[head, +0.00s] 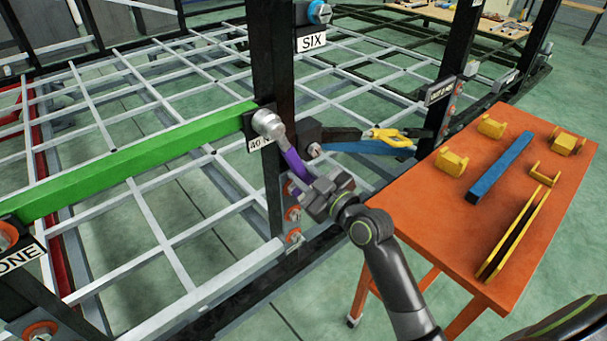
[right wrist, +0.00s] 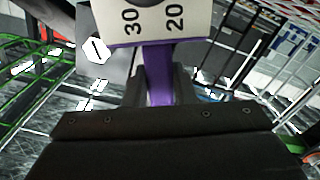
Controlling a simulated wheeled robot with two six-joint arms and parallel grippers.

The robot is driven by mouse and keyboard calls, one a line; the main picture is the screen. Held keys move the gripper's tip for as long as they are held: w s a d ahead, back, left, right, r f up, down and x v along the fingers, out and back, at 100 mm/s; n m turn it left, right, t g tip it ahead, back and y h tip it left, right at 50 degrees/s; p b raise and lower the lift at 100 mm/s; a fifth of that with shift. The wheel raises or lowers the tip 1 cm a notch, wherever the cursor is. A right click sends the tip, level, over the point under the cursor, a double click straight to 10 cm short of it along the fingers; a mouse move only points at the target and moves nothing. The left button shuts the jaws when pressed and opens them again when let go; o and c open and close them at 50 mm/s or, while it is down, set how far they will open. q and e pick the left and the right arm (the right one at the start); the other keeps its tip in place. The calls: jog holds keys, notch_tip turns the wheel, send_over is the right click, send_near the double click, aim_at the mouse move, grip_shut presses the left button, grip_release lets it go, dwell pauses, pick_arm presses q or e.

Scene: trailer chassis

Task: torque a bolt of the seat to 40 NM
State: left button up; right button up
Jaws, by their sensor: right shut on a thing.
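My right gripper (head: 325,193) is shut on the purple handle of a torque wrench (head: 293,163). The wrench slants up and left from the gripper. Its grey round head (head: 268,124) is in front of the black post, at the right end of the green beam (head: 140,158). I cannot tell whether the head touches a bolt. In the right wrist view the purple handle (right wrist: 157,80) is between the fingers, below a white plate (right wrist: 150,22) marked 30 and 20. My left gripper is not in view.
An orange table (head: 420,215) stands at the right with a blue bar (head: 500,167) and several yellow parts. A blue bar and yellow clamp (head: 388,137) are behind the gripper. Black posts (head: 272,60) and the grey lattice floor frame (head: 150,215) surround the wrench.

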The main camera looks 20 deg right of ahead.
jog(key=shift+r, duration=0.15)
grip_shut()
jog(key=shift+a, duration=0.1)
jog(key=shift+s+a+f+m, duration=0.2)
jog(key=shift+a+m, duration=0.25)
jog(key=shift+a, duration=0.05)
jog(key=shift+s+a+f+m, duration=0.2)
jog(key=shift+a+m, duration=0.25)
jog(key=shift+a, duration=0.05)
jog(key=shift+s+a+f+m+p, duration=0.1)
jog(key=shift+s+a+m+p, duration=0.1)
jog(key=shift+a+m, duration=0.35)
jog(key=shift+s+a+f+m+p, duration=0.1)
jog(key=shift+s+a+m+p, duration=0.1)
jog(key=shift+a+m, duration=0.3)
jog(key=shift+a, duration=0.15)
